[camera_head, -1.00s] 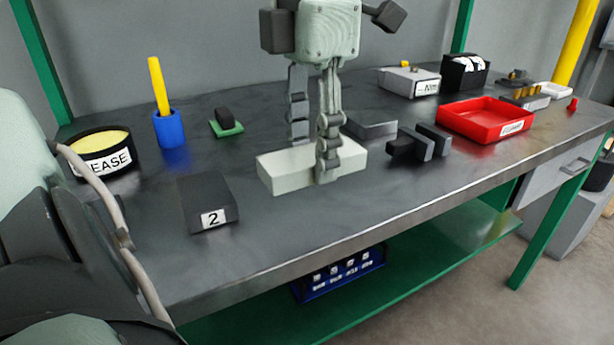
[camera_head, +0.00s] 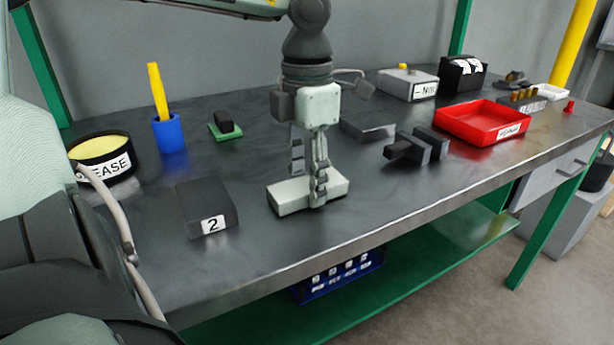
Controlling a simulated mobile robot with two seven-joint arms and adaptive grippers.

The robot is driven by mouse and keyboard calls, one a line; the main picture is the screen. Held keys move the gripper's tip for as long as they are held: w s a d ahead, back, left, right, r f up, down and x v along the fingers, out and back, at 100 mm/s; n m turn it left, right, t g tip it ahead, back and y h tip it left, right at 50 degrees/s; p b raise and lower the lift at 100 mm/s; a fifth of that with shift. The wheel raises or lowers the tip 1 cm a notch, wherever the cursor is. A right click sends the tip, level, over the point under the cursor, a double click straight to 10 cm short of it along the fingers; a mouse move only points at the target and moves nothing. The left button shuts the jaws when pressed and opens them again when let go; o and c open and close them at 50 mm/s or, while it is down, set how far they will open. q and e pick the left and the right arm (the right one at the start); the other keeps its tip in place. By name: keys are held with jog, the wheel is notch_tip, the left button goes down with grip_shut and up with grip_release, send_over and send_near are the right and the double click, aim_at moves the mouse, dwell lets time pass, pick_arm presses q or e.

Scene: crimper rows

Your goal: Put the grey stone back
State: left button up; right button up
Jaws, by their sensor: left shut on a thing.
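The grey stone, a pale flat block (camera_head: 290,199), is at the middle of the bench in the head view. My left gripper (camera_head: 317,192) comes down on it from above and is shut on it, with one finger on the near side and the other mostly behind. The stone lies level at or very close to the bench top; I cannot tell if it touches. A dark block labelled 2 (camera_head: 201,206) stands to its left, apart from it. A flat dark grey piece (camera_head: 367,128) lies behind it to the right. My right gripper is not in view.
The bench top (camera_head: 255,240) is clear in front of the stone. A dark stepped piece (camera_head: 412,150) and a red tray (camera_head: 480,128) are to the right. A blue cup (camera_head: 169,133), a green-based brush-like piece (camera_head: 225,126) and a grease tin (camera_head: 103,158) are to the left.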

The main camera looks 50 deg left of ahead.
aim_at(307, 184)
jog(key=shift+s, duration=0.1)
pick_arm(q)
jog(key=shift+f, duration=0.1)
jog(key=o, duration=1.1)
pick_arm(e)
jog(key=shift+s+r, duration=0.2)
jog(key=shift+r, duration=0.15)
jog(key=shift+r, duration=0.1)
pick_arm(q)
jog(key=shift+r, duration=0.25)
notch_tip(307, 184, up, 12)
jog(key=shift+f, duration=0.1)
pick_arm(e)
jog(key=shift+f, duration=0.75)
